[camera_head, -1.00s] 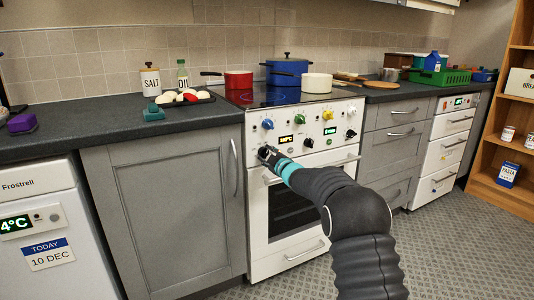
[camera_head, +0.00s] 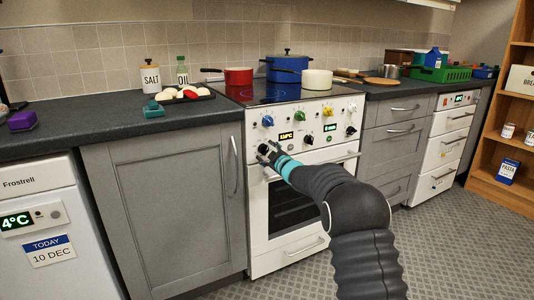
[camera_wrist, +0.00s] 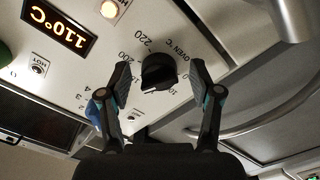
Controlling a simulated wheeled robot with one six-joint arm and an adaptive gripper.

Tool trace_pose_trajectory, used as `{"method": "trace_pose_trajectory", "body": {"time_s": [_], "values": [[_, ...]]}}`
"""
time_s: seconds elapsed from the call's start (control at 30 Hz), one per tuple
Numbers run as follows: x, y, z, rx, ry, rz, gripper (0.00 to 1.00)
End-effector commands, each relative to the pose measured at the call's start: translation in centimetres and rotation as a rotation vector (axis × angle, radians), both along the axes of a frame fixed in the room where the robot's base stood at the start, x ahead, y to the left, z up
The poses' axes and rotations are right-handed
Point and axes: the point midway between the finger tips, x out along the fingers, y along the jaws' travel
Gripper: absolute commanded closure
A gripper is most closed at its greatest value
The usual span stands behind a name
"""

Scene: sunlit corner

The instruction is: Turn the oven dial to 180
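The black oven dial (camera_wrist: 158,72) shows in the wrist view on the white panel, with "OVEN °C" and a ring of numbers around it, 200 and 220 among them. Its setting mark is hard to read. The oven display (camera_wrist: 58,29) reads 110°C. My gripper (camera_wrist: 160,85) is open, its two fingers on the left and right of the dial with gaps, not visibly touching it. In the head view my gripper (camera_head: 271,154) is at the left of the oven's (camera_head: 286,262) panel, by the dial (camera_head: 263,149).
Other knobs, such as the blue knob (camera_head: 267,121) and a black knob (camera_head: 308,140), are close by. An oven handle (camera_head: 312,166) runs just below. A red pan (camera_head: 238,77), blue pot (camera_head: 287,68) and cream pan (camera_head: 317,80) stand on the hob.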

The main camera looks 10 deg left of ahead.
Motion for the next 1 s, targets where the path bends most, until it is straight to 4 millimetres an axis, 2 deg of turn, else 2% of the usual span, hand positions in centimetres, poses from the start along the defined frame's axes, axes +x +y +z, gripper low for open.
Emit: {"method": "trace_pose_trajectory", "body": {"time_s": [0.27, 0.43, 1.0], "values": [[-0.1, -0.1, 0.1, 0.001, -0.001, 0.000, 0.36], [-1.1, -0.8, 0.2, 0.001, 0.000, -0.001, 0.36], [-8.7, -5.9, 0.1, -0.001, -0.001, -0.001, 0.36]]}}
